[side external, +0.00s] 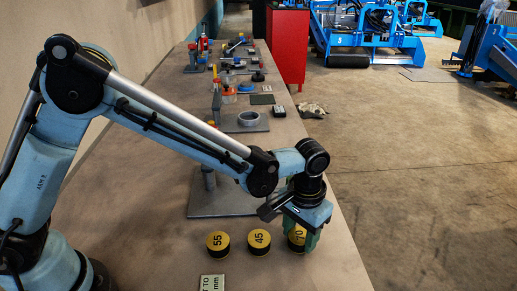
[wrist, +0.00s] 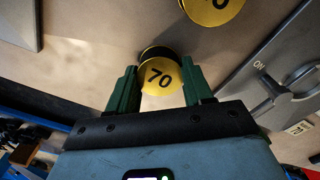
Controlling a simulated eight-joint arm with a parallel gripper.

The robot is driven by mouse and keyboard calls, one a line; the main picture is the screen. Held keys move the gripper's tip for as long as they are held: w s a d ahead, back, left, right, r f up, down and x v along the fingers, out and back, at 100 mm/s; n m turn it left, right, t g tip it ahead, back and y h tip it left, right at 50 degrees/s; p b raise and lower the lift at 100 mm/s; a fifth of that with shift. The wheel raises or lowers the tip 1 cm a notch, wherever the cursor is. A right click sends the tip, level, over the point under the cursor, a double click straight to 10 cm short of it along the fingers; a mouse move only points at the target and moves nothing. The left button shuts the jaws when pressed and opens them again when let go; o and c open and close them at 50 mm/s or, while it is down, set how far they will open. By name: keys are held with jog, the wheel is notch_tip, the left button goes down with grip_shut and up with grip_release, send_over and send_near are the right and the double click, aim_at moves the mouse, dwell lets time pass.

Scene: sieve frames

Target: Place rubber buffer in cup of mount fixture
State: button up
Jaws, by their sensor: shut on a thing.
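A rubber buffer (side external: 296,238), a short black cylinder with a yellow top marked 70, is at the right end of a row of three on the bench. My gripper (side external: 304,240) is down over it, and its green fingers are shut on its sides. In the wrist view the buffer (wrist: 160,77) sits between my fingertips (wrist: 161,84). I cannot tell whether it touches the bench. A grey ring-shaped cup (side external: 248,118) on a plate stands farther back; I cannot tell whether it is the mount fixture's. A grey base plate with a post (side external: 222,207) is nearer, partly behind my arm.
Buffers marked 55 (side external: 218,243) and 45 (side external: 259,241) stand left of my gripper. A printed card (side external: 212,282) lies at the front. Several fixtures and small parts crowd the bench's far end. A red cabinet (side external: 288,45) stands beyond its right edge.

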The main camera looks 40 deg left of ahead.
jog(key=shift+c, duration=1)
jog(key=shift+r, duration=0.1)
